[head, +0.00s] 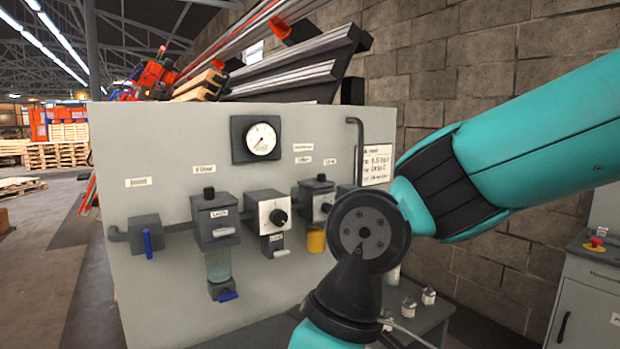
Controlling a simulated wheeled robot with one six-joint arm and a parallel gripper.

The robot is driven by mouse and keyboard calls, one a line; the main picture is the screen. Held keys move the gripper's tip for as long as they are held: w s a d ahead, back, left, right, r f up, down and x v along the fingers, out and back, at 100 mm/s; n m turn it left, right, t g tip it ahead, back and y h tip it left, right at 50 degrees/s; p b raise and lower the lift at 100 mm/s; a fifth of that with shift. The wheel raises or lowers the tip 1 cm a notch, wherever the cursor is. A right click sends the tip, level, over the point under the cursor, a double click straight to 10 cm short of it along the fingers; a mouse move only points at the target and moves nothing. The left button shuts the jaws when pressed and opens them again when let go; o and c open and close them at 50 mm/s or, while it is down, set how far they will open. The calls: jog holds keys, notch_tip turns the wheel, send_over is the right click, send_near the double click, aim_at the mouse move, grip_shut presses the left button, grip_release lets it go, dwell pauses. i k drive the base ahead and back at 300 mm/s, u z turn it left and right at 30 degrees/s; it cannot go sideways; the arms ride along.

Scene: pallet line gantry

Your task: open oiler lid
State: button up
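A grey panel (150,260) carries a row of pipe-mounted air units. The unit with the yellow bowl (316,240), likely the oiler (309,200), is right of centre. It has a black cap (321,178) on top and a dark knob on its front, partly hidden behind my arm. I cannot tell whether its lid is open. My teal and black arm crosses in front of the panel's right side and runs out of the bottom edge. My gripper is not in view.
Left of it are a regulator (267,215) with a black knob, a clear-bowl filter unit (213,222) and a blue-handled valve (146,238). A gauge (262,139) sits above. Small fittings (428,296) stand on a low bench. A cabinet (590,300) is at right.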

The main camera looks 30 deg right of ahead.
aim_at(320, 181)
jog(key=u, duration=0.5)
jog(key=k, duration=1.2)
jog(key=i, duration=0.45)
jog(key=z, duration=1.1)
jog(key=i, duration=1.65)
jog(key=u, duration=0.3)
